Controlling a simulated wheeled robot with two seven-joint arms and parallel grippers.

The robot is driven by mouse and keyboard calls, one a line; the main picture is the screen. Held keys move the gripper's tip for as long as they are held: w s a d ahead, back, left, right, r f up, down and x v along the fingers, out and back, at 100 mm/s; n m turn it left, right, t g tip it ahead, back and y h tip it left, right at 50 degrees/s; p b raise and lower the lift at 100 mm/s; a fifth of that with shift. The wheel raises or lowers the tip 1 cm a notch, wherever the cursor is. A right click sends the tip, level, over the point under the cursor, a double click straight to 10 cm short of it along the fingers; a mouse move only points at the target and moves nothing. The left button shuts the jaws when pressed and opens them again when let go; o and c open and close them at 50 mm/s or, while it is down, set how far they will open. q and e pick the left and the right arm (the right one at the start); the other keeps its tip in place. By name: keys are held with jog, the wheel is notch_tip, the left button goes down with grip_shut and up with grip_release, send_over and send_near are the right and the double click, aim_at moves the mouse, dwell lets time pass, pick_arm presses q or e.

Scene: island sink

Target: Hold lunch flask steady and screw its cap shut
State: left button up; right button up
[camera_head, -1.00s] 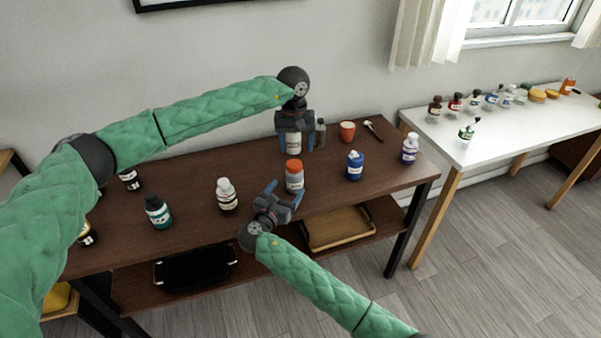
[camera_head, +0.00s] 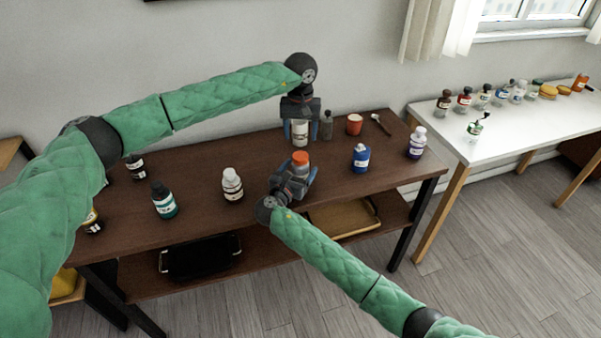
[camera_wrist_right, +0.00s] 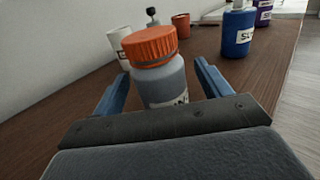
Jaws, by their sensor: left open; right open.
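A grey jar with a ribbed orange cap, which looks like the lunch flask (camera_head: 300,158), stands upright on the dark brown table; the cap sits on top. It fills the middle of the right wrist view (camera_wrist_right: 165,80). My right gripper (camera_head: 298,172) is open, with one finger on each side of the jar's body; I cannot tell whether they touch it. My left gripper (camera_head: 300,117) is open and points down over a white labelled container (camera_head: 300,138) behind the jar. That container's top is hidden by the gripper in the head view.
A grey bottle (camera_head: 327,125), orange cup (camera_head: 354,125) and spoon (camera_head: 381,124) are at the back right. A white-capped bottle (camera_head: 232,185) and a teal bottle (camera_head: 163,200) stand left.

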jog(key=shift+x, duration=1.15)
